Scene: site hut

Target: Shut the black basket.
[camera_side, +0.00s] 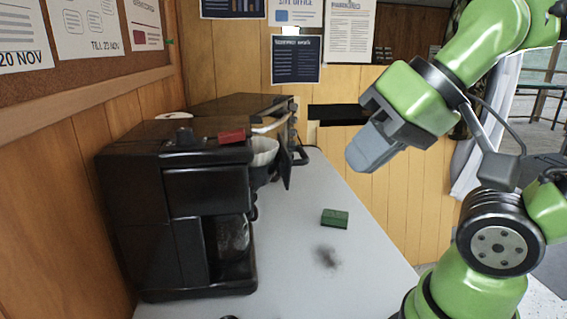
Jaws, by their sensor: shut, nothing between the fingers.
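A black coffee machine (135,185) stands on the grey table at the left. The black basket (260,177) sticks out past the machine's right side, so it stands open. A pale ribbed filter (264,150) shows in its top. Part of the basket is hidden behind the machine's front corner. My gripper (360,162) is shut and empty. It is up in the air to the right of the basket, clearly apart from it, pointing down and left.
A glass jug (232,240) sits in the machine's lower bay. A green block (335,218) and a dark smudge (327,257) are on the table (300,285). Another dark appliance (225,105) stands behind. The table's right part is otherwise clear.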

